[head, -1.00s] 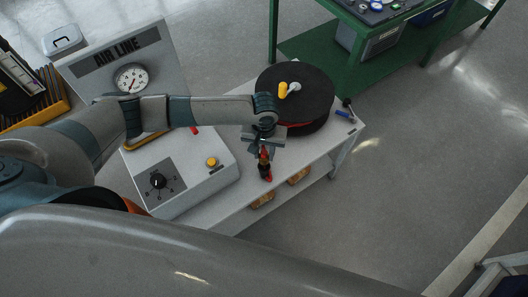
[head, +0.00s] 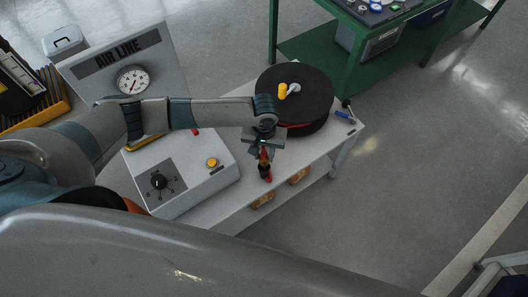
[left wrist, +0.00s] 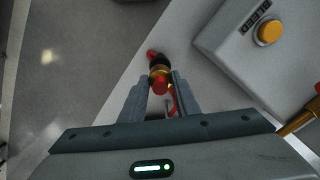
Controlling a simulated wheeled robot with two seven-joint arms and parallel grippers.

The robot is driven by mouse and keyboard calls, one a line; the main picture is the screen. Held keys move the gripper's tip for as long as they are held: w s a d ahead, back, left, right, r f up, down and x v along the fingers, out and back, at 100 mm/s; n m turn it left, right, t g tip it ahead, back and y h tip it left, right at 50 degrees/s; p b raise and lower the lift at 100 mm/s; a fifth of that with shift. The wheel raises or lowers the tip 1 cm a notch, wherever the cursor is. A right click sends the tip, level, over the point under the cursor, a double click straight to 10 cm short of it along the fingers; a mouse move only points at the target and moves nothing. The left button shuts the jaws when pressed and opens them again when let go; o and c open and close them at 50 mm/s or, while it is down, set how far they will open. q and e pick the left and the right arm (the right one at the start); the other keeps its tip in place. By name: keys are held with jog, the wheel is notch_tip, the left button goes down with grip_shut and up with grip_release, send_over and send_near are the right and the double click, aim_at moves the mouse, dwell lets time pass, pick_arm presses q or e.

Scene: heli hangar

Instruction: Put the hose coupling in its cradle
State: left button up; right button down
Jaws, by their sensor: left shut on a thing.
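My left gripper (head: 264,149) is shut on the hose coupling (head: 265,168), a small piece with red, brass and black parts. It hangs over the front edge area of the pale bench. In the left wrist view the coupling (left wrist: 160,75) sits between the two fingertips (left wrist: 159,90), with its black band and a red end beyond them. I cannot tell whether it touches the bench top. I cannot make out the cradle for certain. My right gripper is not in view.
The bench (head: 222,216) carries a control box (head: 190,185) with a dial and yellow button, an AIR LINE gauge panel (head: 110,68), and a black reel (head: 308,88) behind my gripper. A blue-handled tool (head: 344,115) lies at right. A green table (head: 345,65) stands beyond; open floor lies right.

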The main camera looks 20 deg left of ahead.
pick_arm(q)
jog(key=shift+p, duration=0.65)
dwell(0.8)
jog(key=shift+f+b, duration=0.7)
jog(key=shift+f, duration=1.25)
jog(key=o, duration=1.7)
notch_tip(320, 180, up, 8)
jog(key=p, duration=0.9)
jog(key=shift+r, duration=1.5)
